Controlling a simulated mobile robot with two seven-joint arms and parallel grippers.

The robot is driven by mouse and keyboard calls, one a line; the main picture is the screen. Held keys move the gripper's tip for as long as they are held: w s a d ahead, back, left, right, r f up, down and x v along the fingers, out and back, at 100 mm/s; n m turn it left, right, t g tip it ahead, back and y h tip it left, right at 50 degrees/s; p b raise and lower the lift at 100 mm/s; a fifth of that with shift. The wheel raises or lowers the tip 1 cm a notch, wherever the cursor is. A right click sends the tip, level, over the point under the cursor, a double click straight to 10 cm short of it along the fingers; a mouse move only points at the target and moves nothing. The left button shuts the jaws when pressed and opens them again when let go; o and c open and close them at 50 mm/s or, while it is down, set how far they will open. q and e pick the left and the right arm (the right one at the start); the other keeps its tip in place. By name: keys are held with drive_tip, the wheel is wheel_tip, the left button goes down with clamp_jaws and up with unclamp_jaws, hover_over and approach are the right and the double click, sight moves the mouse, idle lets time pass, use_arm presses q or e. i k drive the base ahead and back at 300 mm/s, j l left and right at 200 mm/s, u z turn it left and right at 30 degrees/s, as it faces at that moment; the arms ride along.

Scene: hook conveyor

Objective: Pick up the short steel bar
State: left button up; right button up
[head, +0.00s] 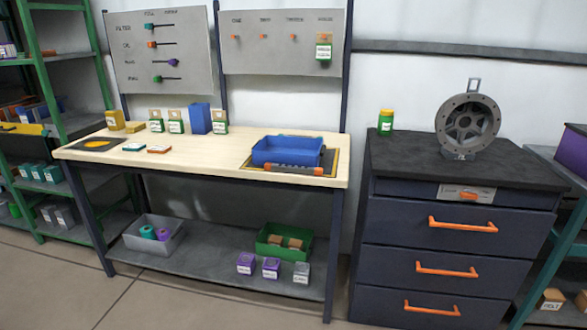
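I cannot make out a short steel bar in the head view. No part of either gripper shows in the picture. The wooden workbench (215,164) stands at the middle left. A blue open bin (287,153) sits on a dark, yellow-edged mat at its right end, with a dark and orange strip (293,169) along the front. The inside of the bin is mostly hidden by its walls.
Green shelving (50,95) stands at the left. Bare floor (150,280) lies in front of the bench.

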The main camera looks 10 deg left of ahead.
sight(268, 166)
drive_tip(key=i, duration=1.2)
